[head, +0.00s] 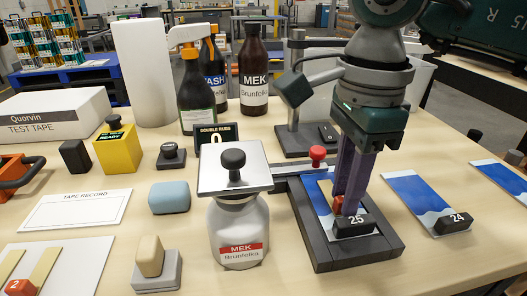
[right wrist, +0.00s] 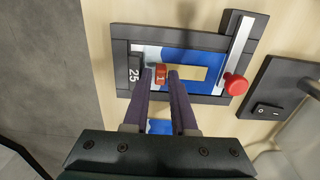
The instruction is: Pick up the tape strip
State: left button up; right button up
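The tape strip (right wrist: 193,73) is a tan band with a red tab marked 1 (right wrist: 161,74). It lies across a blue and white panel tagged 25 (right wrist: 177,52), inside a dark frame. In the head view the red tab (head: 337,204) shows low beside the fingers, and the band is mostly hidden. My right gripper (right wrist: 161,72) points down at the panel with one finger on each side of the tab. The gap is about the tab's width, and I cannot tell whether the fingers press on it. My left gripper is not in view.
A dark frame (head: 305,232) with a red-knobbed arm (head: 317,154) surrounds the panel. A white MEK can (head: 238,228) with a square plunger top stands close left. Panel 24 (head: 418,197) lies to the right. A white card with another tape tab marked 2 (head: 19,287) lies front left.

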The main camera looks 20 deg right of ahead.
jog(key=shift+f, duration=0.35)
grip_shut()
jog(key=shift+r, duration=0.1)
notch_tip(320, 180, up, 26)
jog(key=p, duration=0.7)
jog(key=shift+p, duration=0.4)
dwell(1.0)
